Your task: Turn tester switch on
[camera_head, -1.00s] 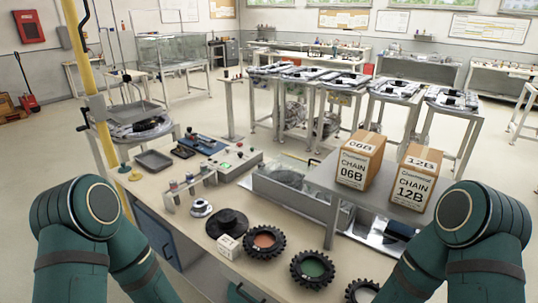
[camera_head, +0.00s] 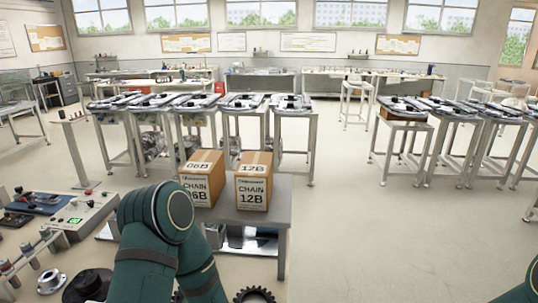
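A grey box (camera_head: 84,214) with a small green-lit display, a red button and dark knobs sits on the bench at the left of the head view. It looks like the tester, but its switch is too small to make out. My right arm shows only as a green piece at the lower right corner. Neither gripper is in view.
Two chain cartons, 06B (camera_head: 201,180) and 12B (camera_head: 254,182), stand on a grey stand (camera_head: 279,205) right of the bench. A flanged metal part (camera_head: 51,280) and a toothed black wheel (camera_head: 254,296) are near the bottom edge. Open floor (camera_head: 380,240) lies to the right.

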